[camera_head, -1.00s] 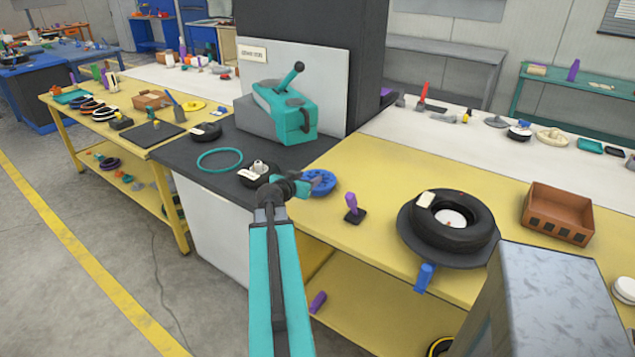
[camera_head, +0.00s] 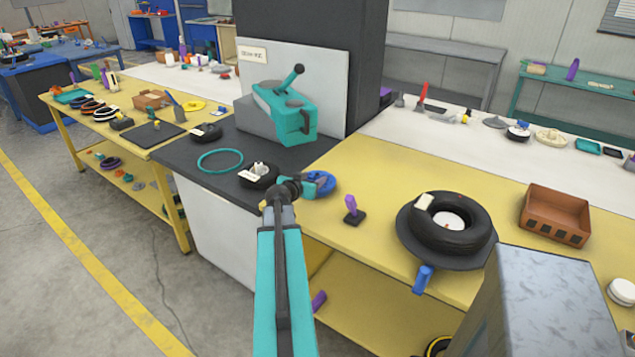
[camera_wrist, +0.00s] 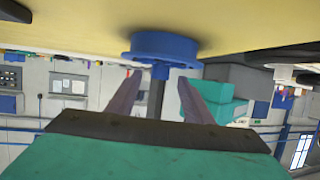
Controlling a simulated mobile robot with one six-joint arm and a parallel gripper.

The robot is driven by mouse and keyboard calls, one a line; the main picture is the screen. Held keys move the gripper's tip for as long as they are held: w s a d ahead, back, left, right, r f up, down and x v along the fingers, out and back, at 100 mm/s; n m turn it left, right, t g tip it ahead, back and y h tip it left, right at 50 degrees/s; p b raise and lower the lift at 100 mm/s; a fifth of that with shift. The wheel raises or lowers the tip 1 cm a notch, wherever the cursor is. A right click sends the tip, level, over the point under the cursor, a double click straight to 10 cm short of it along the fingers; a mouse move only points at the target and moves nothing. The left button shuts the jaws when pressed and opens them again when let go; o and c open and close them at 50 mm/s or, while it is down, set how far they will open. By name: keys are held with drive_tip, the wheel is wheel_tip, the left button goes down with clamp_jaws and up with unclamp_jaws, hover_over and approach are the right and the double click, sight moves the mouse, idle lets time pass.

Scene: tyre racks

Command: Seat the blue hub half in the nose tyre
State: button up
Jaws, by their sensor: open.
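The blue hub half (camera_head: 322,184) lies on the yellow bench beside the dark bench's edge, partly hidden behind my gripper (camera_head: 305,186). In the wrist view, which looks upside down, the blue hub half (camera_wrist: 165,46) is a round flanged piece with a short stub, just beyond my open fingers (camera_wrist: 160,97). A small black tyre (camera_head: 258,177) with a pale tag lies left of my gripper. A large black tyre (camera_head: 455,235) with a tag and white centre lies on a round dark plate. The tags are unreadable, so I cannot tell which is the nose tyre.
A purple-handled tool (camera_head: 352,208) stands right of the hub half. A teal machine (camera_head: 285,110) stands behind my gripper, with a teal ring (camera_head: 220,160) in front of it. A brown crate (camera_head: 555,214) is at the right. A grey block (camera_head: 550,300) fills the lower right.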

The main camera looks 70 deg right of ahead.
drive_tip(key=shift+x, duration=1.05)
clamp_jaws()
